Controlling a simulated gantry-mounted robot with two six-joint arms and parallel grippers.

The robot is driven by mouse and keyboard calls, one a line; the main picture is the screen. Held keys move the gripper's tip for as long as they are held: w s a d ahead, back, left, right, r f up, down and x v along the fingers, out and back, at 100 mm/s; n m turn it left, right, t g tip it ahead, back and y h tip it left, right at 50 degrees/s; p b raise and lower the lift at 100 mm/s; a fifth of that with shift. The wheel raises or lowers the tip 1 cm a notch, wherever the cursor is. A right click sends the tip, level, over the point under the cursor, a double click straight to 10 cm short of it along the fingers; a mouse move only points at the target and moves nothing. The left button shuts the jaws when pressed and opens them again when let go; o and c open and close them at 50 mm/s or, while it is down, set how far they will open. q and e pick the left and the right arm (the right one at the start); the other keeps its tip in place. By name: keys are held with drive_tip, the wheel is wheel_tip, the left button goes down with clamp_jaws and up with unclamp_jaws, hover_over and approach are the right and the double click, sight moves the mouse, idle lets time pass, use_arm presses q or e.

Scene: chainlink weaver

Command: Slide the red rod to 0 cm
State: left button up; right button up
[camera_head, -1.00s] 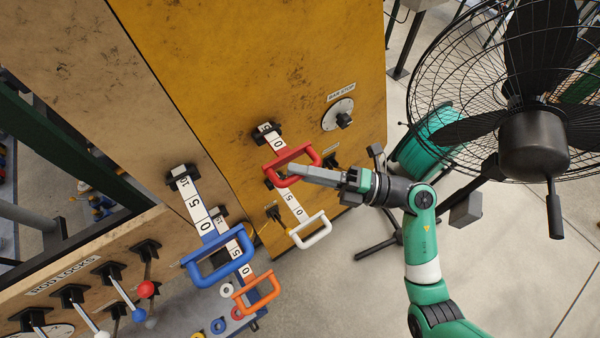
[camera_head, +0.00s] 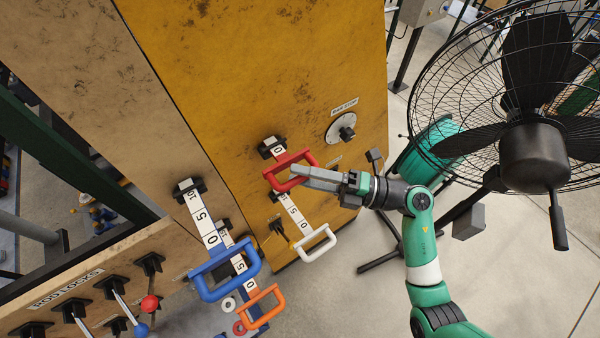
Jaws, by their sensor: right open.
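The red rod's handle (camera_head: 287,161) stands a short way out from the yellow panel, below its black slot (camera_head: 271,147). A white scale strip with a 0 shows between the slot and the handle. My right gripper (camera_head: 299,173) reaches in from the right. It is open, and its fingers overlap the handle's lower part in the picture. I cannot tell whether they touch the handle. Part of the handle's lower bar is hidden behind the fingers. My left gripper is out of view.
A white handle (camera_head: 316,243) is just below, with blue (camera_head: 226,278) and orange (camera_head: 263,313) handles lower left. A round dial (camera_head: 342,127) sits above right on the yellow panel. A large black fan (camera_head: 534,157) stands at the right. Rod lock levers (camera_head: 119,293) are at lower left.

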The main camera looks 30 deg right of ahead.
drive_tip(key=b+v, duration=0.1)
drive_tip(key=v, duration=1)
drive_tip(key=shift+a, duration=0.1)
